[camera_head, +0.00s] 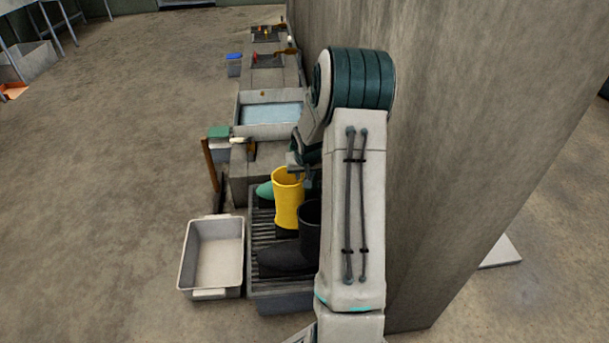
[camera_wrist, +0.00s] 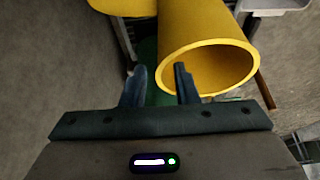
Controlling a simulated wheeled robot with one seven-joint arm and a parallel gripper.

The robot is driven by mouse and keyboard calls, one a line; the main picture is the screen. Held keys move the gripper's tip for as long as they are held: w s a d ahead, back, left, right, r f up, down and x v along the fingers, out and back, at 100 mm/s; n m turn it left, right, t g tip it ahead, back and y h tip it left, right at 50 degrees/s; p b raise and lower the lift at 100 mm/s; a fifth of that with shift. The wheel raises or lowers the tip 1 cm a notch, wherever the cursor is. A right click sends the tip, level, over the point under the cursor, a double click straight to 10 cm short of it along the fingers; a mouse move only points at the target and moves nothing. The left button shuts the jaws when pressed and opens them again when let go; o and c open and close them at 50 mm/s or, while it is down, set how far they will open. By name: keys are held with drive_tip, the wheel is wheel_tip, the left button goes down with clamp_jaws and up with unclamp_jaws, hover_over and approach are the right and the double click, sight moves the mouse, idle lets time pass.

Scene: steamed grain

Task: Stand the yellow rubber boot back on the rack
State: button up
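The yellow rubber boot (camera_head: 288,204) stands upright, shaft up, on the dark slatted rack (camera_head: 282,301) in the head view. In the wrist view the yellow boot (camera_wrist: 208,28) shows its round open top close to my fingers. My gripper (camera_wrist: 161,84) is open, with the left part of the boot's rim between the fingers. The right finger overlaps the boot's opening, and the left finger is outside it. I cannot tell whether either finger touches the boot. In the head view my gripper (camera_head: 302,162) is just above the boot's top, partly hidden by my arm.
Black boots (camera_head: 284,258) and a green boot (camera_head: 264,190) share the rack. A pale empty tub (camera_head: 237,262) stands left of it. A water basin (camera_head: 270,113) lies beyond, and a concrete wall (camera_head: 430,150) rises at right.

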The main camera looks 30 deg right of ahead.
drive_tip(key=p+v, duration=0.3)
drive_tip(key=v, duration=0.7)
drive_tip(key=s+a+r+n+g, duration=0.1)
drive_tip(key=s+a+r, duration=0.3)
drive_tip(key=a, duration=0.3)
drive_tip(key=s+a+r+n, duration=0.2)
drive_tip(key=s+a+r, duration=0.25)
drive_tip(key=a, duration=0.25)
drive_tip(key=s+a+r+n+g+y, duration=0.1)
drive_tip(key=s+a+r+n+y, duration=0.1)
drive_tip(key=s+a, duration=0.8)
drive_tip(key=s, duration=0.5)
drive_tip(key=shift+a+g, duration=0.2)
drive_tip(key=shift+g, duration=0.2)
drive_tip(key=shift+s+r, duration=0.1)
drive_tip(key=shift+r, duration=0.05)
